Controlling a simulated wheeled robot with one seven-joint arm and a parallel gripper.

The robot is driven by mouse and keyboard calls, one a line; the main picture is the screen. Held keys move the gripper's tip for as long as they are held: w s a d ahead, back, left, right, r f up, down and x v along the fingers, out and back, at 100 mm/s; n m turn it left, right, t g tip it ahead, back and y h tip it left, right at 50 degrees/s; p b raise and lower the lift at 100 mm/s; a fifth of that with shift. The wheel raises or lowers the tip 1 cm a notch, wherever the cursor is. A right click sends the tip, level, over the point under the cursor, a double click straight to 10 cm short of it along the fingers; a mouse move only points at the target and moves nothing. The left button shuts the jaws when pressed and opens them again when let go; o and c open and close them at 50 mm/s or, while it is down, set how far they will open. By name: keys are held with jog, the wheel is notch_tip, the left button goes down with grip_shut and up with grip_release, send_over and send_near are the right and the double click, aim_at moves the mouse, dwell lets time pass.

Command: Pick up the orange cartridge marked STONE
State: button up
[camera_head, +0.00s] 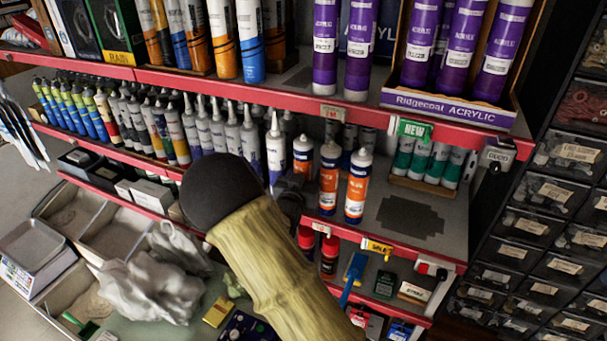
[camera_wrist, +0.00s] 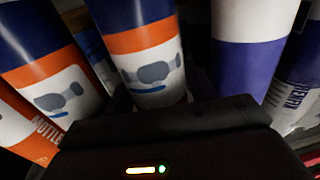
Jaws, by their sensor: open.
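Several white cartridges with orange bands and blue tops stand upright on the middle shelf. In the head view one (camera_head: 303,155) is beside my gripper (camera_head: 288,190), and two more (camera_head: 329,178) (camera_head: 357,187) stand to its right. My gripper is mostly hidden behind my arm. In the wrist view an orange-banded cartridge (camera_wrist: 148,58) with a grey and blue picture stands close in front of the open jaws, seemingly between the dark fingers. Another (camera_wrist: 48,70) stands to its left, its lettering partly showing "MOTTLE". I cannot read STONE on any cartridge.
A white-and-purple cartridge (camera_wrist: 250,50) stands close right of the jaws. Grey-nozzled tubes (camera_head: 232,130) crowd the shelf to the left. Purple acrylic cartridges (camera_head: 360,45) stand on the shelf above. A dark bare patch (camera_head: 410,217) lies right of the orange cartridges.

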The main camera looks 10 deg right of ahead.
jog(key=shift+c, duration=0.4)
jog(key=c, duration=1)
jog(key=shift+o, duration=0.2)
jog(key=shift+r, duration=0.2)
jog(key=shift+r+b, duration=0.6)
jog(key=shift+r, duration=0.3)
jog(key=shift+s+a+r+b, duration=0.35)
jog(key=shift+s+r+b, duration=0.1)
jog(key=shift+r, duration=0.15)
jog(key=b, duration=0.3)
send_near(304, 166)
jog(key=s+a+f, duration=0.2)
jog(key=s, duration=0.1)
jog(key=shift+a, duration=0.4)
